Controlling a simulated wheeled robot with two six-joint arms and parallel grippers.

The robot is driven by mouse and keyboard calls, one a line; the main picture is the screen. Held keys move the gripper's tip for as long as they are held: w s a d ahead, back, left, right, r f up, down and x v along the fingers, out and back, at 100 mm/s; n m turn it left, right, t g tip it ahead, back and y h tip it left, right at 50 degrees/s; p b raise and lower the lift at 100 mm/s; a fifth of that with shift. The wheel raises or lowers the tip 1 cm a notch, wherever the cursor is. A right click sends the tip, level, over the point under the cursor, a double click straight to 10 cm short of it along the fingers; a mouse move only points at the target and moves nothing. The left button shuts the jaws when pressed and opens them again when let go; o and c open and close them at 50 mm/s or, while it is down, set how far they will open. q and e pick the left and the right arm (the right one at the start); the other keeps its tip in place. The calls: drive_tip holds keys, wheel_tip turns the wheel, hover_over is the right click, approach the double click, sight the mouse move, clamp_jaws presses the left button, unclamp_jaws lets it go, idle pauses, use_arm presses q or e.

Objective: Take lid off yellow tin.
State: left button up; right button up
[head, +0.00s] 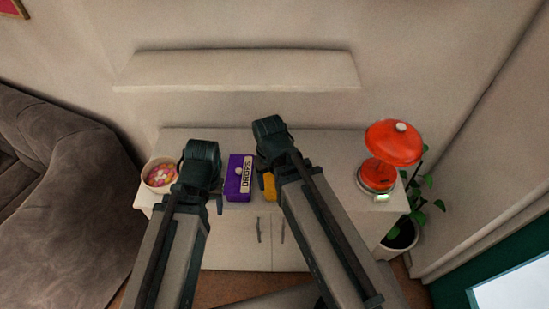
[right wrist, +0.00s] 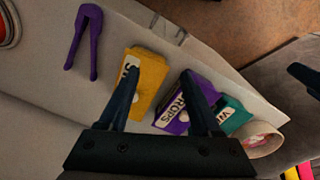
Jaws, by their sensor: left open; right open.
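The yellow tin (right wrist: 151,73) with a white label stands on the white cabinet top. Its lid looks to be on. In the head view only a strip of the yellow tin (head: 269,187) shows beside my right arm. My right gripper (right wrist: 164,75) is open above the tins. One finger overlaps the yellow tin and the other overlaps the purple DROPS tin (right wrist: 186,97); I cannot tell the height between them. My left gripper (head: 200,172) is over the cabinet, left of the purple tin (head: 238,180), with its fingertips mostly hidden.
A teal tin (right wrist: 234,117) and a bowl of sweets (head: 159,175) are beside the purple tin. A purple two-pronged tool (right wrist: 84,38) lies on the cabinet. A red scale (head: 393,145) stands at the right. A shelf (head: 240,70) juts from the wall behind.

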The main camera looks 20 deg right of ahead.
use_arm(q)
wheel_tip(320, 180, up, 7)
drive_tip(key=p, duration=0.5)
use_arm(e)
drive_tip(key=w+d+r+n, duration=0.1)
drive_tip(key=w+d+r, duration=0.3)
drive_tip(key=r, duration=0.3)
drive_tip(key=n, duration=1)
hover_over(269, 178)
drive_tip(key=w+d, duration=0.2)
drive_tip(key=d, duration=0.1)
wheel_tip(269, 178, down, 9)
drive_tip(key=b, duration=0.9)
drive_tip(key=shift+w+a+f, duration=0.1)
drive_tip(key=shift+w+f, duration=0.05)
drive_tip(key=f+b, duration=0.5)
drive_tip(key=shift+s+f, duration=0.1)
drive_tip(key=shift+s, duration=0.15)
use_arm(q)
wheel_tip(269, 178, down, 14)
drive_tip(key=shift+f, duration=0.15)
use_arm(e)
clamp_jaws()
